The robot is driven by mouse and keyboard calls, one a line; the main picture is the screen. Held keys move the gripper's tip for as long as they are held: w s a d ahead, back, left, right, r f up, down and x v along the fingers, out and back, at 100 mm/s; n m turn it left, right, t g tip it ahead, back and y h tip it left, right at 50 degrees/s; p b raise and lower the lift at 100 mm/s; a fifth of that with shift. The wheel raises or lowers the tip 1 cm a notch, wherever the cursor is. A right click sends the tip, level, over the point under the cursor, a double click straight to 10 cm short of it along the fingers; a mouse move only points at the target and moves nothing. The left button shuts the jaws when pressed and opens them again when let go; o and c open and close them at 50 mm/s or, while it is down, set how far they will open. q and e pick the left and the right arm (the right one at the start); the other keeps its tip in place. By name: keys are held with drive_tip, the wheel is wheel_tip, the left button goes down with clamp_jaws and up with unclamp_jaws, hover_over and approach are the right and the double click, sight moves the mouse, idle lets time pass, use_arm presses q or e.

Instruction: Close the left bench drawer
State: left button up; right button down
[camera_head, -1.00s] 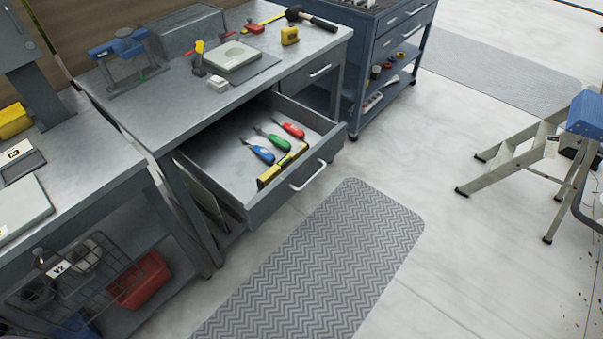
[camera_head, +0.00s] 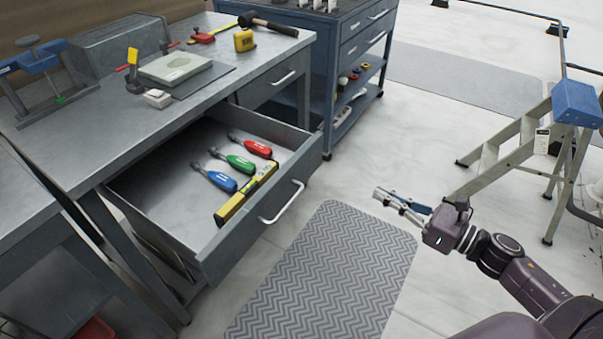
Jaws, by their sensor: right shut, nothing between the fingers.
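The left bench drawer (camera_head: 237,232) is pulled well out from under the grey workbench (camera_head: 117,128). Its pale bar handle (camera_head: 283,203) is on the front panel. Inside lie a blue-handled tool (camera_head: 221,181), a green-handled tool (camera_head: 240,163), a red-handled tool (camera_head: 257,148) and a yellow level (camera_head: 246,194) along the front. My right gripper (camera_head: 386,197) is shut and empty, to the right of the drawer and apart from it. My left gripper is not in view.
A second drawer (camera_head: 272,86) in the bench is shut. A blue tool cart (camera_head: 345,60) stands behind the bench's right end. A patterned mat (camera_head: 325,275) lies on the floor before the drawer. A stepladder (camera_head: 519,138) stands at right.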

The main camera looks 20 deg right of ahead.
drive_tip(key=a+r+n+g+y, duration=0.1)
drive_tip(key=a+r+n+y, duration=0.1)
drive_tip(key=a+n, duration=0.15)
approach(308, 165)
drive_tip(key=shift+n, duration=0.25)
drive_tip(key=x, duration=0.5)
drive_tip(key=shift+w, duration=0.2)
drive_tip(key=shift+w+a, duration=0.35)
drive_tip(key=shift+w, duration=0.15)
drive_tip(key=shift+w+a+f, duration=0.1)
drive_tip(key=shift+w+a, duration=0.05)
drive_tip(key=shift+a, duration=0.05)
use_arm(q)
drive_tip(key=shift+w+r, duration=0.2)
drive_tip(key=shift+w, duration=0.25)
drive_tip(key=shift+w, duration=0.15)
